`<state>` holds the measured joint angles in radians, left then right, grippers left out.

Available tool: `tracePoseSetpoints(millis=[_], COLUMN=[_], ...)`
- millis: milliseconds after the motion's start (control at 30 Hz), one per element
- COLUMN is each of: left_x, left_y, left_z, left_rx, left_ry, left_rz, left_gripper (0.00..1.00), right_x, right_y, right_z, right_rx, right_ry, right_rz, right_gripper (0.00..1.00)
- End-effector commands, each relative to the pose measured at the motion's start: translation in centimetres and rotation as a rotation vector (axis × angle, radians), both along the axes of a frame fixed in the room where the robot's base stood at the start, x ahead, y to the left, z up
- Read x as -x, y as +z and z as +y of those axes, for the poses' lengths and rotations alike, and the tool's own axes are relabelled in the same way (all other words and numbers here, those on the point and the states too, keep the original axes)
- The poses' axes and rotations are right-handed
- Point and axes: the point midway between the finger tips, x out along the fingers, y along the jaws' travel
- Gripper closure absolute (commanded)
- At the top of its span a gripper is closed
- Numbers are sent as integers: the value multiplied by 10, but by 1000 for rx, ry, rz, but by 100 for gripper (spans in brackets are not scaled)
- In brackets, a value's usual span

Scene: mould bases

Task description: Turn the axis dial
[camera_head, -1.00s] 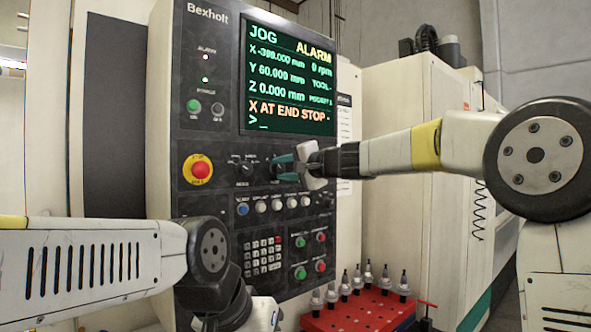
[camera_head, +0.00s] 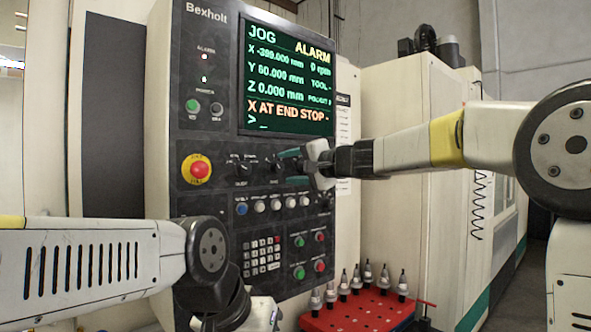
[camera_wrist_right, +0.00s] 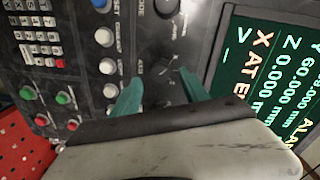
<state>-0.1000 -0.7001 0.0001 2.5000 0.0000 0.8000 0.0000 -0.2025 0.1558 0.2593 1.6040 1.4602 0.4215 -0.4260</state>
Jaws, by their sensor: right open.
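The axis dial (camera_head: 276,167) is a dark round knob on the black control panel, below the screen. It also shows in the right wrist view (camera_wrist_right: 168,68), beyond the fingertips. My right gripper (camera_head: 291,167) is in front of the panel just right of the dial in the head view. Its teal fingers are open and empty. In the right wrist view the gripper (camera_wrist_right: 160,78) points at the panel with the dial roughly between its fingertips, seemingly without contact. My left arm is low at the left; its fingers are out of view.
The screen (camera_head: 288,80) reads JOG, ALARM and "X AT END STOP". A mode dial (camera_head: 242,168) and red emergency button (camera_head: 200,170) lie to the left. A row of buttons (camera_head: 275,205) sits below. A red rack (camera_head: 350,315) with several tool holders stands below right.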

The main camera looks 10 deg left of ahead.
Motion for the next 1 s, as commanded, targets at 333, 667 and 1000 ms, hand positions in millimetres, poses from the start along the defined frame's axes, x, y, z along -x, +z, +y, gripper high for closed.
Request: tracePoseSetpoints(millis=[333, 667, 1000], left_x=[0, 0, 0], left_y=[0, 0, 0], left_z=[0, 0, 0], left_rx=[0, 0, 0], left_ry=[0, 0, 0], left_rz=[0, 0, 0], left_gripper=[64, 64, 64], right_x=[25, 26, 76], right_y=[2, 3, -35], right_z=[-33, -34, -66], right_rx=[1, 1, 210], right_ry=[-1, 0, 20], right_rz=[0, 1, -27], right_gripper=[47, 47, 47])
